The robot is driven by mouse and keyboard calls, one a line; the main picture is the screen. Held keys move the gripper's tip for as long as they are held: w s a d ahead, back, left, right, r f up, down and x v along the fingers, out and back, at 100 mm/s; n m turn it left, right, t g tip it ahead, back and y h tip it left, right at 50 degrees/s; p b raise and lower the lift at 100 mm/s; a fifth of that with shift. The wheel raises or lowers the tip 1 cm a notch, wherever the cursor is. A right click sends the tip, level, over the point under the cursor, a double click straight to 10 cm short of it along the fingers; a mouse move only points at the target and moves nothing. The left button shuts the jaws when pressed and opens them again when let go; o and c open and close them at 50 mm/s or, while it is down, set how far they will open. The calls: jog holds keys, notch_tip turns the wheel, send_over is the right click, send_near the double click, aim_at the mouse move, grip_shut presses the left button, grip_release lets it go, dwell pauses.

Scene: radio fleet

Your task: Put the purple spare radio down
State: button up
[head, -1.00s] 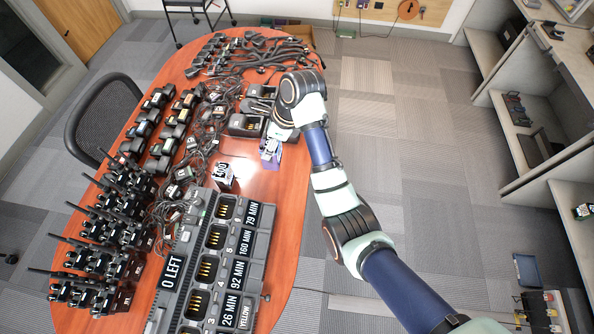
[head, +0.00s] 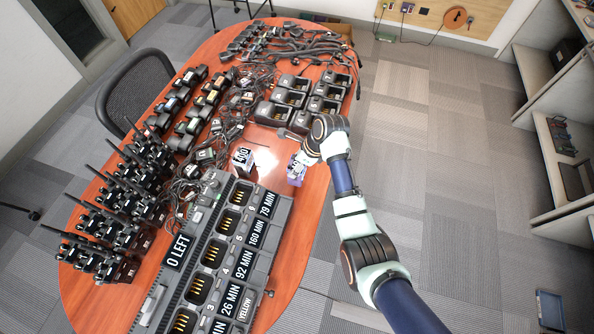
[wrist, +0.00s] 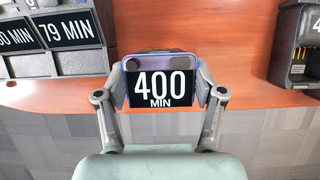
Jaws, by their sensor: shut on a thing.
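The purple radio (wrist: 131,66) is held upright between the two fingers of my gripper (wrist: 160,92) in the wrist view. A black label reading "400 MIN" covers most of its near face. In the head view the purple radio (head: 294,173) shows just below my gripper (head: 299,162), over the right part of the orange-brown table (head: 315,190). Whether its underside touches the table cannot be told.
A long charger (head: 210,250) with several empty slots and time labels lies left of my gripper. A small labelled block (head: 243,157) stands nearby. Black single chargers (head: 300,98) stand behind. Radios with antennas (head: 110,220) line the left. Bare tabletop lies around the held radio.

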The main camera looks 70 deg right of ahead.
notch_tip(320, 180, down, 4)
jog(key=shift+f+b, duration=0.1)
jog(key=shift+b, duration=0.5)
jog(key=shift+f, duration=0.1)
jog(key=o, duration=1.4)
jog(key=p+v, duration=0.3)
jog(key=v, duration=0.9)
jog(key=shift+p, duration=0.4)
jog(key=shift+w, duration=0.1)
